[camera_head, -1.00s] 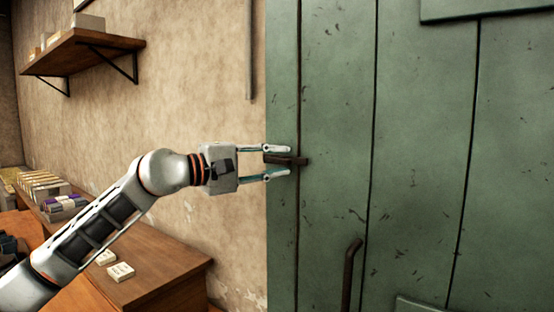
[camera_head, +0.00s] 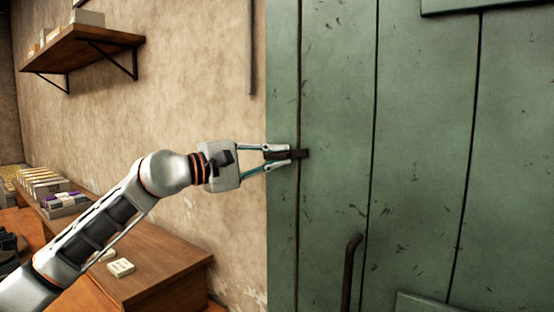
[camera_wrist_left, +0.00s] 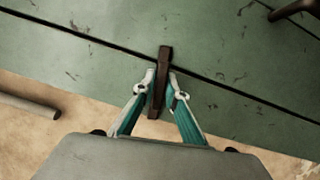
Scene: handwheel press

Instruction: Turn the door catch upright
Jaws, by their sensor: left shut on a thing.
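The door catch is a short dark brown bar on the green door (camera_head: 335,110). It lies close to horizontal across the seam near the door's left edge. My left gripper (camera_head: 284,154) is shut on the catch (camera_head: 303,154), with one finger above it and one below. In the left wrist view the catch (camera_wrist_left: 160,85) runs between the two fingertips (camera_wrist_left: 161,84) and crosses the dark seam. The fingers hide part of the catch in the head view. My right gripper is not in view.
A dark curved door handle (camera_head: 350,270) is below and right of the catch. A wooden bench (camera_head: 165,260) with small boxes stands at the lower left. A wall shelf (camera_head: 85,50) is at the upper left. The door face around the catch is clear.

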